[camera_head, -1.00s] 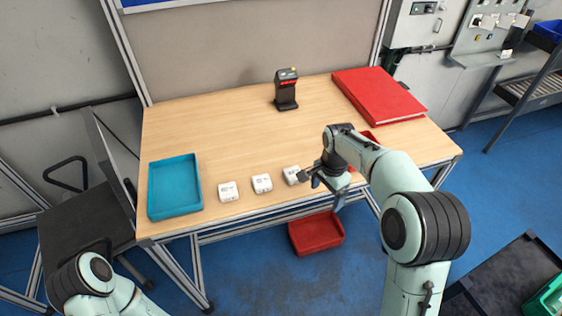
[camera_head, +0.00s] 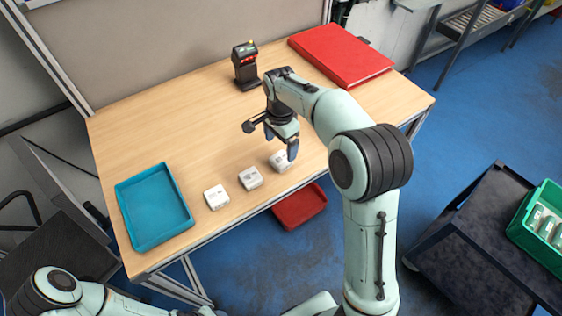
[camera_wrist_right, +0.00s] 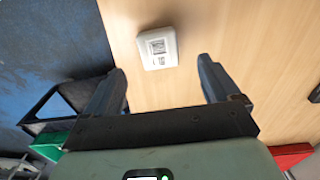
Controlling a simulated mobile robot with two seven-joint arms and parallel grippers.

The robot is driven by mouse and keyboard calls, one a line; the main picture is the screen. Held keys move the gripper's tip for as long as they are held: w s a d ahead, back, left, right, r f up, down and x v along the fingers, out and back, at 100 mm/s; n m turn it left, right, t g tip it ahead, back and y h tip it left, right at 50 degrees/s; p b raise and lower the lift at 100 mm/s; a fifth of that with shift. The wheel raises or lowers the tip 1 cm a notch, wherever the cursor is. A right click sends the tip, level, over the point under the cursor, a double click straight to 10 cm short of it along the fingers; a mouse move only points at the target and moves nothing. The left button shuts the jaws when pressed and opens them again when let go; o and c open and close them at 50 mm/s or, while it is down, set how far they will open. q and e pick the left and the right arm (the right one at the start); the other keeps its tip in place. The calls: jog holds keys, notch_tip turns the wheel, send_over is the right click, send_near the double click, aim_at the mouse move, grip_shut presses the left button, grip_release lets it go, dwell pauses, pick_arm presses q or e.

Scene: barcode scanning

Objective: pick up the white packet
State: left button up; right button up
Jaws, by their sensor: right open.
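Three white packets lie in a slanting row near the table's front edge: the left one (camera_head: 216,197), the middle one (camera_head: 250,179) and the right one (camera_head: 281,161). My right gripper (camera_head: 280,143) is open, pointing down just above the right packet and apart from it. In the right wrist view a white packet with a dark printed label (camera_wrist_right: 158,48) lies on the wood, just beyond the open, empty fingers (camera_wrist_right: 162,72) and roughly centred between them. My left arm shows at the lower left of the head view, but its gripper is out of frame.
A blue tray (camera_head: 153,207) sits at the table's left. A black scanner (camera_head: 245,66) stands at the back, left of a big red binder (camera_head: 340,54). A red tray (camera_head: 300,207) is below the front edge. A green crate (camera_head: 540,224) holds pale items at right.

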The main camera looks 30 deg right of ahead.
aim_at(281, 159)
jog(key=shift+w+f, duration=0.1)
jog(key=shift+f, duration=0.6)
jog(key=f, duration=0.5)
jog(key=shift+s, duration=0.25)
jog(key=c, duration=1.2)
jog(key=shift+c, duration=0.2)
jog(key=shift+r, duration=0.15)
